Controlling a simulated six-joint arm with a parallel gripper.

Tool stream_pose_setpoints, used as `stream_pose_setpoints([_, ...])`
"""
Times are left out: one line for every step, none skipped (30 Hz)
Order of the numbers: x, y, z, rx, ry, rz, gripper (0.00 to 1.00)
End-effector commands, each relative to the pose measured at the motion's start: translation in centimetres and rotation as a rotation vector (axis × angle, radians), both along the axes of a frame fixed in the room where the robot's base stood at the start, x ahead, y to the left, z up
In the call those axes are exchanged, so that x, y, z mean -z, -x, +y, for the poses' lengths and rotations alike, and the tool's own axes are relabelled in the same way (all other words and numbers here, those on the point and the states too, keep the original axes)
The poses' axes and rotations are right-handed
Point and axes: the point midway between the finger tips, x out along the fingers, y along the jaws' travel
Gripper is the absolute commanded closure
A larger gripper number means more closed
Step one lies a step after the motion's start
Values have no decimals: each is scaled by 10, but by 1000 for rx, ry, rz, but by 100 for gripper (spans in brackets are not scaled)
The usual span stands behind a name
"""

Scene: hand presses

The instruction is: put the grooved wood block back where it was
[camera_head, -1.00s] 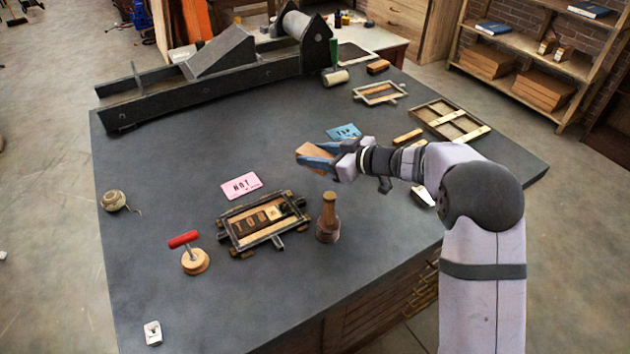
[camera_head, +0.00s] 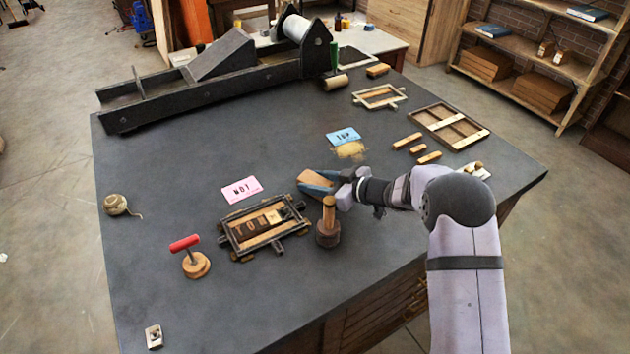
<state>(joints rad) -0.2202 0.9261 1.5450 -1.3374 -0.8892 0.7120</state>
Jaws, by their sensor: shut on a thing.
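My gripper (camera_head: 316,186) is shut on a tan wood block (camera_head: 316,181), held between its bluish fingers. I take it to be the grooved block, but the groove is too small to make out. The gripper is over the middle of the table, just behind the wooden-handled tool (camera_head: 328,228) and to the right of the dark frame (camera_head: 232,238) with letter blocks. Whether the held block touches the table cannot be told.
A pink card (camera_head: 242,189) lies left of my gripper. A blue card (camera_head: 343,137) and a tan patch (camera_head: 350,151) lie behind it. Several small wood bars (camera_head: 407,140) lie to the right, beside a divided tray (camera_head: 463,143). A red-handled tool (camera_head: 187,242) stands front left.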

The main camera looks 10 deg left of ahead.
Motion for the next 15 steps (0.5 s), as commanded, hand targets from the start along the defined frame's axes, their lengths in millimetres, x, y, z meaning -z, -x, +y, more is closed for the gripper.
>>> stream_pose_setpoints([-1,0,0,0,-1,-1,86])
stream_pose_setpoints([-1,0,0,0,-1,-1,86])
stream_pose_setpoints([-1,0,0,0,-1,0,86])
stream_pose_setpoints([-1,0,0,0,-1,0,86])
stream_pose_setpoints([0,0,0,0,-1,0,86])
stream_pose_setpoints([0,0,0,0,-1,0,86])
stream_pose_setpoints([1,0,0,0,-1,0,86])
stream_pose_setpoints([2,0,0,0,0,0,86])
stream_pose_setpoints([3,0,0,0,0,0,86])
stream_pose_setpoints([4,0,0,0,1,1,59])
stream_pose_setpoints([3,0,0,0,0,1,52])
stream_pose_setpoints([3,0,0,0,1,1,43])
stream_pose_setpoints([3,0,0,0,1,1,43])
stream_pose_setpoints([3,0,0,0,1,1,43])
stream_pose_setpoints([3,0,0,0,1,1,43])
